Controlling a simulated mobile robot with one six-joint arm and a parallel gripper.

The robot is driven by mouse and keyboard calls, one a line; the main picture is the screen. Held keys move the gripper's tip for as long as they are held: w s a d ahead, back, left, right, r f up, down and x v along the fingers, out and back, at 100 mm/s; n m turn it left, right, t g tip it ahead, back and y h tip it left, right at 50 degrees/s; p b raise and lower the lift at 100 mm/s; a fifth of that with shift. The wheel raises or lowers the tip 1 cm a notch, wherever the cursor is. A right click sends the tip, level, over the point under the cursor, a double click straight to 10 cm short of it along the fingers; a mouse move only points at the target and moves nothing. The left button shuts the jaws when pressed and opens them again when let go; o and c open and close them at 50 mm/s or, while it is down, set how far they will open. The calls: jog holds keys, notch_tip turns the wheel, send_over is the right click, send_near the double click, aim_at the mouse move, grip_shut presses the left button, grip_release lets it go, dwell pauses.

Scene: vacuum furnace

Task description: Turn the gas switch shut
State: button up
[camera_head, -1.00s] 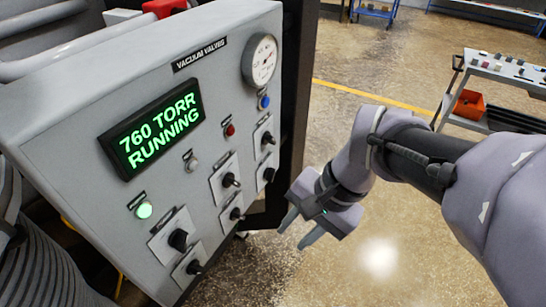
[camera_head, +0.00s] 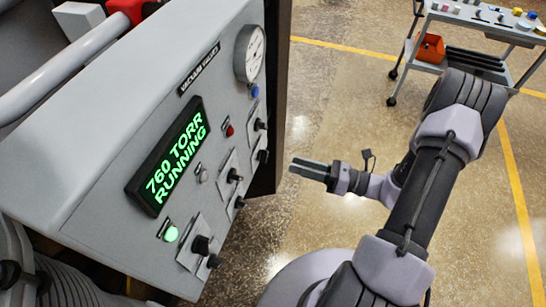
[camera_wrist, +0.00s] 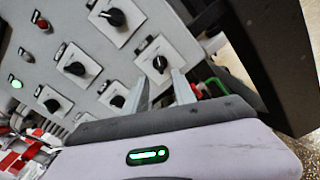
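The grey vacuum valves panel (camera_head: 130,175) carries several black rotary switches on white plates. The labels are too small to read, so I cannot tell which is the gas switch. In the head view my gripper (camera_head: 308,168) stands off the panel's right edge, pointing left toward it. In the wrist view my gripper (camera_wrist: 161,78) has its two fingers apart with nothing between them. A black switch (camera_wrist: 160,63) appears just beyond the fingertips. Other switches show at the top (camera_wrist: 113,17), at left (camera_wrist: 75,68), and lower, partly close to the left finger (camera_wrist: 118,101).
The green display (camera_head: 175,155) reads 760 TORR RUNNING. A round gauge (camera_head: 250,52) sits at the panel's upper right, and a green lamp (camera_head: 171,233) is lit. A tool cart (camera_head: 470,45) stands at the back right. Open floor lies right of the panel.

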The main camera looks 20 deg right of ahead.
aim_at(263, 156)
jog(key=x, duration=0.8)
jog(key=shift+b, duration=0.3)
grip_shut()
